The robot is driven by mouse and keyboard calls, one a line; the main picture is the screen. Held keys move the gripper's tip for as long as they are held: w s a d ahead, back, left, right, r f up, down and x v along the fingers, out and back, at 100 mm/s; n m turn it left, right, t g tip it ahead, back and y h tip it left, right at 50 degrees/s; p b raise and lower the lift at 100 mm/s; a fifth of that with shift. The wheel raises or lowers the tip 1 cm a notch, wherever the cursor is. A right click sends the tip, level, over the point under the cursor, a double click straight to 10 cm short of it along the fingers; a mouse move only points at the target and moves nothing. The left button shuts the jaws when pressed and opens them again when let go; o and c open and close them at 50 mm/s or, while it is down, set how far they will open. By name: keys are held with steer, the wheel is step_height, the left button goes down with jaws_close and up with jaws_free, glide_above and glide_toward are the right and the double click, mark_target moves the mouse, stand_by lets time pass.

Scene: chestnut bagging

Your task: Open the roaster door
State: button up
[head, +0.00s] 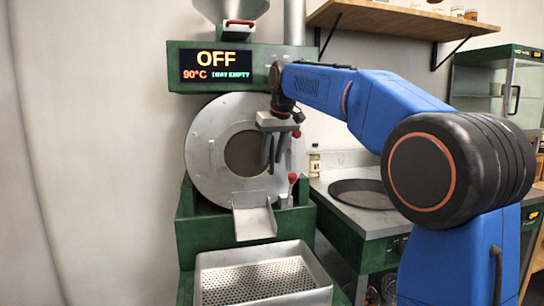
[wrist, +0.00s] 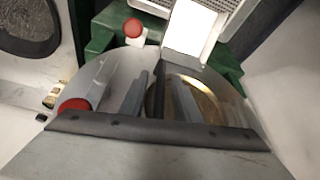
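The green roaster (head: 190,230) has a pale round front door (head: 205,165) with a dark round window (head: 243,155); the door looks closed. My gripper (head: 269,163) is in front of the right part of the door, its two fingers apart and pointing down. In the wrist view, the fingers (wrist: 158,76) stand apart before the door face (wrist: 105,75) and window (wrist: 205,100). A dark bar shows between them; I cannot tell what it is. A red-tipped part (head: 297,134) sits right of the gripper at the door's edge; it also shows in the wrist view (wrist: 75,106).
A red-knobbed lever (head: 292,178) stands at the lower right of the door. A metal chute (head: 254,220) sits below the door, above a perforated tray (head: 262,275). A counter with a dark round pan (head: 360,194) is on the right. The display (head: 216,65) reads OFF.

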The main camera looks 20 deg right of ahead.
jaws_close()
